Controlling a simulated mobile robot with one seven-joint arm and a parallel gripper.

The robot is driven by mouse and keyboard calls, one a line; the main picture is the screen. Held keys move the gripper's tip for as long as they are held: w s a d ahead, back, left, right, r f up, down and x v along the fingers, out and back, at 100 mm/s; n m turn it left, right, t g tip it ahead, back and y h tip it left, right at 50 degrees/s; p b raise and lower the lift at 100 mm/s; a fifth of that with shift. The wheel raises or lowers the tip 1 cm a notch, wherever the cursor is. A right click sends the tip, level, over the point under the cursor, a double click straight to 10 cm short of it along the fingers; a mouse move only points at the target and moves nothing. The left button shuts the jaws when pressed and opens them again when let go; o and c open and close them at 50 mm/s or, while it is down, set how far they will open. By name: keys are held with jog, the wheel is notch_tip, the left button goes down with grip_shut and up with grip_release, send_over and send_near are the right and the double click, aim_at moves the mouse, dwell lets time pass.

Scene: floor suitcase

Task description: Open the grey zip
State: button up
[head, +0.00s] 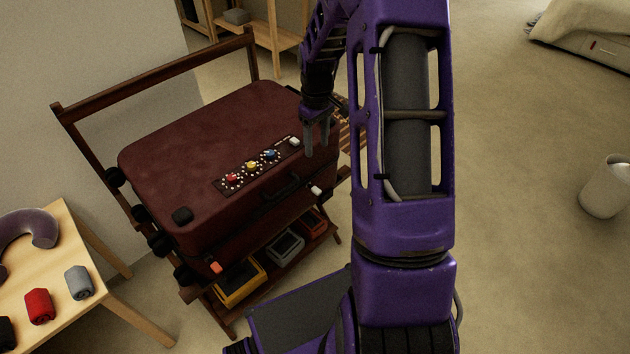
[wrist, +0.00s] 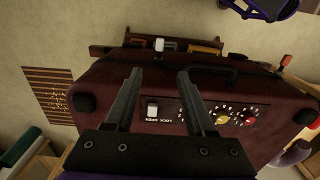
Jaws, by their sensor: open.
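A dark red suitcase (head: 210,130) lies shut on a wooden rack; it also fills the wrist view (wrist: 115,85). A pale grey-white zip pull (head: 316,190) sticks out at the front seam near the right corner; it shows in the wrist view (wrist: 159,45) beyond my fingertips. A red-orange zip pull (head: 216,267) is at the front left corner, also in the wrist view (wrist: 286,60). My gripper (head: 317,143) points down above the suitcase's right end. In the wrist view its fingers (wrist: 159,75) are apart with nothing between them.
The lid's panel has red (head: 233,177), yellow (head: 251,165) and blue (head: 270,155) dials and a white switch (wrist: 152,110) labelled "LOCK OPEN". A handle (head: 282,188) is on the front. Coloured bins (head: 285,247) sit below. A table (head: 75,245) stands left.

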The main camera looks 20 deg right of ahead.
aim_at(316, 190)
notch_tip(316, 190, down, 17)
jog(key=b, duration=0.2)
jog(key=shift+r+b, duration=0.15)
jog(key=shift+b, duration=0.15)
grip_shut()
dwell(1.3)
